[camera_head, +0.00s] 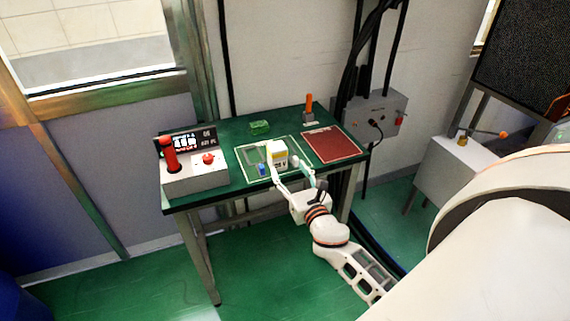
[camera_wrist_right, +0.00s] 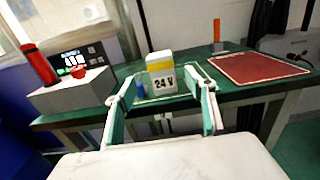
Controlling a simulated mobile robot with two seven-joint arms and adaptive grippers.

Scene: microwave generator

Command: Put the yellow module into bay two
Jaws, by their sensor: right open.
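The yellow module is a white block with a yellow band and "24 V" on its front (camera_wrist_right: 162,80). It stands upright on the green table inside a pale-outlined area (camera_head: 247,177), and shows in the head view (camera_head: 279,157). My right gripper (camera_head: 285,170) is open at the table's front side, its fingers pointing at the module. In the right wrist view the gripper (camera_wrist_right: 164,92) has the module in line between its spread fingers, seemingly beyond the tips. Contact cannot be made out. No bay label is readable. My left gripper is not in view.
A small blue piece (camera_head: 262,169) stands just left of the module. A grey control box (camera_head: 196,179) with red lever and button is at left. A green block (camera_head: 260,127) and an orange-handled item (camera_head: 309,106) are behind. A red mat (camera_head: 333,146) lies right.

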